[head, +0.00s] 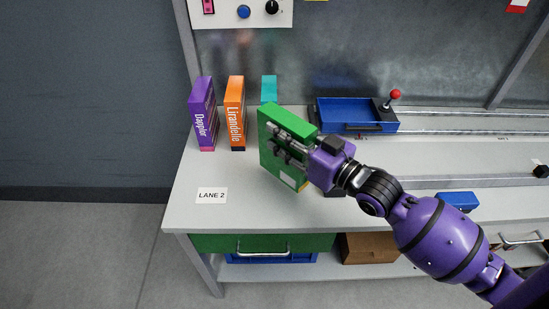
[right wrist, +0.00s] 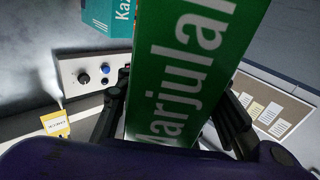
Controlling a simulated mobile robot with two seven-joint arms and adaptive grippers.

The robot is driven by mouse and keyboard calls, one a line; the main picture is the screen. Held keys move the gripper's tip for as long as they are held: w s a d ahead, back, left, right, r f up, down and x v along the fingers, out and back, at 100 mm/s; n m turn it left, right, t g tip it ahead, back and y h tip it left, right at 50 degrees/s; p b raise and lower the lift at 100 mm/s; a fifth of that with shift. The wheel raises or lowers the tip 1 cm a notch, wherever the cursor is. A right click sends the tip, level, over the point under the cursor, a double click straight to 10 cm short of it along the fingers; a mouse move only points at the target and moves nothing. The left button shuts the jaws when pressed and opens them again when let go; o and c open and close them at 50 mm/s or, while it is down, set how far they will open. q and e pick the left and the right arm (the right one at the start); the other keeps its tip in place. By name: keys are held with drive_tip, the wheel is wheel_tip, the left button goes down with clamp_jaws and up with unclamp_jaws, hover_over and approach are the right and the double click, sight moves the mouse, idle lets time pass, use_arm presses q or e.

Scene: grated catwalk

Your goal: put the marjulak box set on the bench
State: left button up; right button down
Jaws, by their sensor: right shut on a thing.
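The green Marjulak box set (head: 272,158) is in my right gripper (head: 291,150), over the left part of the grey bench (head: 240,188). My right gripper is shut on it, with fingers along its side. In the right wrist view the green box (right wrist: 187,65) stands between the fingers, its white lettering partly cut off. It looks slightly tilted in the head view. I cannot tell whether its lower edge touches the bench top. My left gripper is not in view.
A purple Dapplor box (head: 202,115), an orange Lirandelle box (head: 235,115) and a teal box (head: 269,88) stand in a row behind left. A blue tray (head: 345,115) with a red-knobbed lever (head: 394,97) lies behind right. A LANE 2 label (head: 211,196) is at front left.

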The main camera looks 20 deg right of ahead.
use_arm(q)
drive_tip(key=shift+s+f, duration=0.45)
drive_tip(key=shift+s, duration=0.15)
use_arm(e)
drive_tip(key=shift+f, duration=2.55)
drive_tip(key=c, duration=1.6)
unclamp_jaws()
drive_tip(key=shift+f, duration=0.15)
drive_tip(key=o, duration=0.4)
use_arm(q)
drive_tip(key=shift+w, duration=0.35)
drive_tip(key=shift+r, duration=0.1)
use_arm(e)
drive_tip(key=shift+r, duration=0.2)
use_arm(q)
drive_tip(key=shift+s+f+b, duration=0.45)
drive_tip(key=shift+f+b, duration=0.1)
drive_tip(key=shift+b, duration=0.1)
use_arm(e)
drive_tip(key=v, duration=1.2)
